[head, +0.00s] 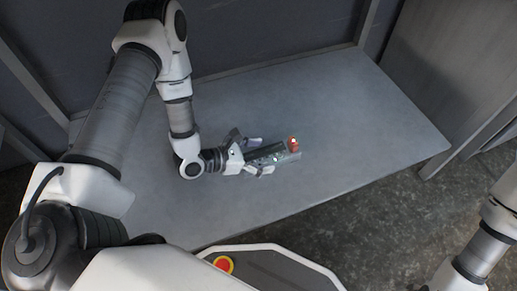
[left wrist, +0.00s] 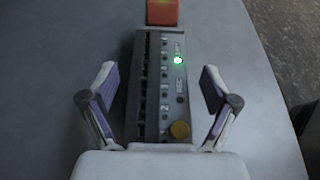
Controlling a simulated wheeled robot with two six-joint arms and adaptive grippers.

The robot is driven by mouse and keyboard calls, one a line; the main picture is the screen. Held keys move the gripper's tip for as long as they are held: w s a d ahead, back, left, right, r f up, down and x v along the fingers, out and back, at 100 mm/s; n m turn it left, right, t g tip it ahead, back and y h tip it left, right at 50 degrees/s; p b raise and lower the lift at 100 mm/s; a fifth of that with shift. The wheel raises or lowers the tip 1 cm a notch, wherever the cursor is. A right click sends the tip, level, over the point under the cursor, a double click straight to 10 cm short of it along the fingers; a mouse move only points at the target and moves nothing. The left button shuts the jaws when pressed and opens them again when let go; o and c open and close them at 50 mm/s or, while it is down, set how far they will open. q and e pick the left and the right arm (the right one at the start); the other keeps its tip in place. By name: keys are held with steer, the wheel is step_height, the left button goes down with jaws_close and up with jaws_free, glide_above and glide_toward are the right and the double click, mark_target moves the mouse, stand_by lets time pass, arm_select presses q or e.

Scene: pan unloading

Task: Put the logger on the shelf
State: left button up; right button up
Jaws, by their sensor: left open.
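The logger (left wrist: 163,88) is a grey box with a dark slotted side, a lit green light, a yellow knob and a red-orange block at its far end. In the head view the logger (head: 279,157) lies on the grey shelf-like surface (head: 350,110). My left gripper (head: 258,154) is open around the near part of the logger. In the left wrist view its two fingers (left wrist: 158,90) stand on either side of the logger, with gaps on both sides. The near end of the logger is hidden by the gripper's body. My right gripper is out of view.
The grey surface is clear around the logger. Dark wall panels stand behind it, and a grey side panel (head: 450,70) stands at the right. Dark speckled floor (head: 400,225) shows beyond the surface's front edge. Part of my right arm shows at the lower right.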

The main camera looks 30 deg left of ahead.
arm_select(q)
steer(key=shift+s+a+r+p, duration=0.15)
steer(key=shift+r+p, duration=0.15)
steer(key=shift+r, duration=0.05)
steer(key=p+v, duration=0.6)
steer(key=v, duration=0.5)
steer(key=shift+r+p, duration=0.15)
steer(key=shift+p, duration=0.15)
steer(key=shift+s, duration=0.15)
